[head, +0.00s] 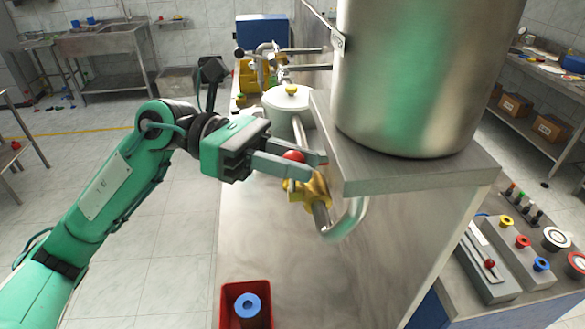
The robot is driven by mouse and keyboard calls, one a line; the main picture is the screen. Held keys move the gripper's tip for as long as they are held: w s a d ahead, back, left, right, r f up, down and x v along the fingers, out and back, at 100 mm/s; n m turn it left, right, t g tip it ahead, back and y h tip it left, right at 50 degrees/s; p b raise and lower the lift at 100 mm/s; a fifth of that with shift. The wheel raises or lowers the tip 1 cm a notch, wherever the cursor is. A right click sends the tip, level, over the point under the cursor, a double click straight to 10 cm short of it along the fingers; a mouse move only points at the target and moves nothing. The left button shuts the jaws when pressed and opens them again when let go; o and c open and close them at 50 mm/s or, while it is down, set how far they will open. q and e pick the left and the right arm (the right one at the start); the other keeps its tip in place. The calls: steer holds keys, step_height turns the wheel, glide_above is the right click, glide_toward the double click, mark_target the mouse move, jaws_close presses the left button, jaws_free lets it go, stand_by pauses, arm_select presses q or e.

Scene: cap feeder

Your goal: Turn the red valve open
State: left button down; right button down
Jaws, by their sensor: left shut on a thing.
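The red valve shows as a red round knob (293,156) above a yellow brass valve body (309,190) on a steel pipe. The pipe comes from under the shelf of the large steel tank (425,75) and bends there. My left gripper (308,165) reaches in from the left and is shut on the red valve handle, with its grey fingers on both sides of it. The fingers hide most of the handle. My right gripper is not in view.
A red bin (232,292) with a blue ring-shaped part (248,306) stands at the front. A lidded pot (287,108) is behind my gripper. A control panel (505,250) with buttons is at the right. The steel worktop (290,265) is clear in the middle.

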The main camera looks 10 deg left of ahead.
arm_select(q)
steer(key=shift+s+d+f+m+t+y+b, duration=0.25)
steer(key=shift+s+m+b, duration=0.3)
steer(key=shift+b, duration=0.5)
steer(key=shift+s+d+f+m+t+y+b, duration=0.15)
steer(key=shift+s+m+y+b, duration=0.2)
steer(key=shift+m+b, duration=0.55)
steer(key=shift+s+d+f+m+t+y+b, duration=0.1)
steer(key=shift+s+f+m+t+y+b, duration=0.2)
steer(key=shift+b, duration=0.95)
steer(key=shift+s+r, duration=0.1)
steer(key=c, duration=1.2)
jaws_free()
steer(key=shift+o, duration=0.2)
steer(key=shift+a, duration=0.15)
